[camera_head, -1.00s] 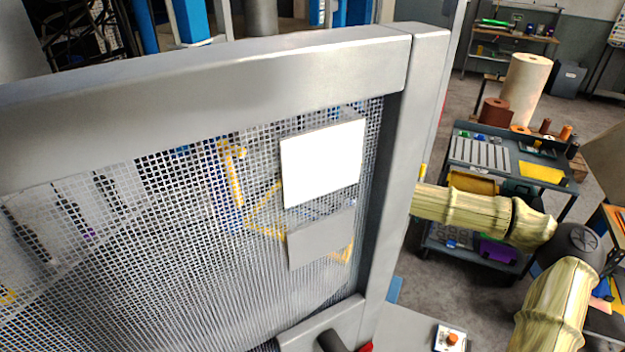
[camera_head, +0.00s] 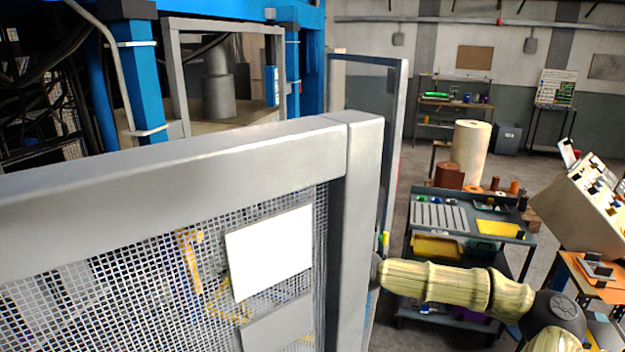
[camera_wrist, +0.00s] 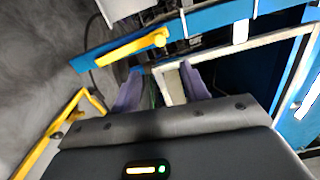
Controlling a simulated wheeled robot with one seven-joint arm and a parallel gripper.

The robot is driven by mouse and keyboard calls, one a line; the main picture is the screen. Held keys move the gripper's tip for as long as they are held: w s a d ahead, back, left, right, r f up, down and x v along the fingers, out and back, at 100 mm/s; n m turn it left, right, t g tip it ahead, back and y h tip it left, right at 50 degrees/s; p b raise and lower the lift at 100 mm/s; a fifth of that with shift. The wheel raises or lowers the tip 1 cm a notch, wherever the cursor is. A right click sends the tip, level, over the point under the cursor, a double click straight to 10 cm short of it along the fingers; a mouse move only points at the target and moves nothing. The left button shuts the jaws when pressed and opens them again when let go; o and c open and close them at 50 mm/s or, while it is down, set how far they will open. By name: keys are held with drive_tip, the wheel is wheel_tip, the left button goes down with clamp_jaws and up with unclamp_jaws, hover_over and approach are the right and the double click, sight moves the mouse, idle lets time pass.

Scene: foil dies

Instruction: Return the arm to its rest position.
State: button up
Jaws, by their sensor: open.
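In the head view my arm, in a pale yellow ribbed sleeve, reaches left from the lower right. Its far end passes behind the grey post of a mesh guard (camera_head: 235,150), so my gripper is hidden there. In the wrist view the fingers point toward a pale frame (camera_wrist: 173,80) and blue beams (camera_wrist: 205,25); whether they touch anything I cannot tell.
The guard carries a blank white sign (camera_head: 270,252). A grey cart (camera_head: 440,216) with trays and a yellow bin (camera_head: 437,247) stands behind my arm. Yellow rails (camera_wrist: 125,47) lie close to my gripper in the wrist view. Some grey floor (camera_head: 400,205) is open between guard and cart.

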drive_tip(key=p+x, duration=0.5)
drive_tip(key=x, duration=0.8)
drive_tip(key=shift+a+p, duration=0.3)
drive_tip(key=shift+p, duration=0.1)
drive_tip(key=shift+s, duration=0.1)
